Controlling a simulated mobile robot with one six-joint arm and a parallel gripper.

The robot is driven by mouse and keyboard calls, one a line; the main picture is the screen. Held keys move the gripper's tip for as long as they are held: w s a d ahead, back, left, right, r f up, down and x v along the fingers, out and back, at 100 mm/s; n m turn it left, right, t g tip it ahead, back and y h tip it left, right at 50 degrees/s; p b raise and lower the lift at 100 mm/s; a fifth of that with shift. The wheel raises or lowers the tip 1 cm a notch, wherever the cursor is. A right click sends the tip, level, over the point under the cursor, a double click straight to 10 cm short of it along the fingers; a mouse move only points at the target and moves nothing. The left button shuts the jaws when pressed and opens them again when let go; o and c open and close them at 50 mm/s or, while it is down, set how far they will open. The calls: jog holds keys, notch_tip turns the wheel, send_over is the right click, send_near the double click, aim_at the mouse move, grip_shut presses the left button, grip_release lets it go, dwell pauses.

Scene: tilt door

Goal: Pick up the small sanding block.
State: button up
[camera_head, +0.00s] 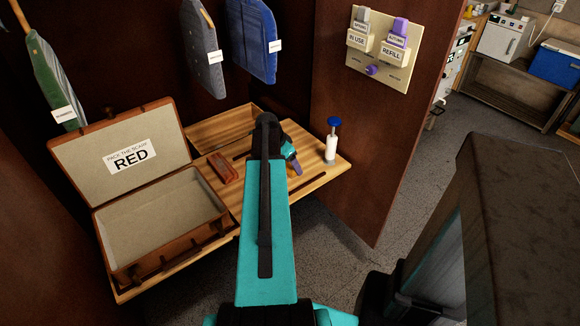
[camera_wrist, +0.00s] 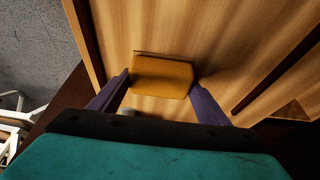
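In the wrist view a small yellow-orange block (camera_wrist: 161,77), probably the sanding block, lies over the wooden surface. The purple fingers of my gripper (camera_wrist: 160,80) stand on its left and right sides, with the tips at its edges. I cannot tell whether they press on it or whether it is lifted. In the head view my gripper (camera_head: 295,164) is low over the right part of the wooden shelf (camera_head: 260,190). My arm hides most of the gripper, and the block does not show there.
An open suitcase (camera_head: 165,225) labelled RED stands on the shelf's left. A reddish-brown object (camera_head: 222,168) lies beside it. A white bottle with a blue top (camera_head: 331,140) stands at the right. A switch panel (camera_head: 382,50) is on the right wall. Garments (camera_head: 252,40) hang behind.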

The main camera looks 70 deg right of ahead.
jog(key=shift+c, duration=1.4)
jog(key=shift+r, duration=0.1)
jog(key=shift+r, duration=1.45)
jog(key=shift+s+a+r, duration=0.15)
jog(key=shift+a+r, duration=0.05)
jog(key=shift+r, duration=0.05)
jog(key=s+a, duration=0.1)
jog(key=a, duration=0.2)
jog(key=s+a+b, duration=0.1)
jog(key=s+a, duration=0.1)
jog(key=a, duration=0.1)
jog(key=s+a+r, duration=0.1)
jog(key=a, duration=0.2)
jog(key=shift+s+a, duration=0.1)
jog(key=shift+s, duration=0.25)
jog(key=shift+r+p, duration=0.15)
jog(key=shift+p, duration=0.15)
jog(key=shift+s+a+p, duration=0.1)
jog(key=shift+a+p, duration=0.05)
jog(key=shift+p, duration=0.55)
jog(key=shift+p, duration=0.35)
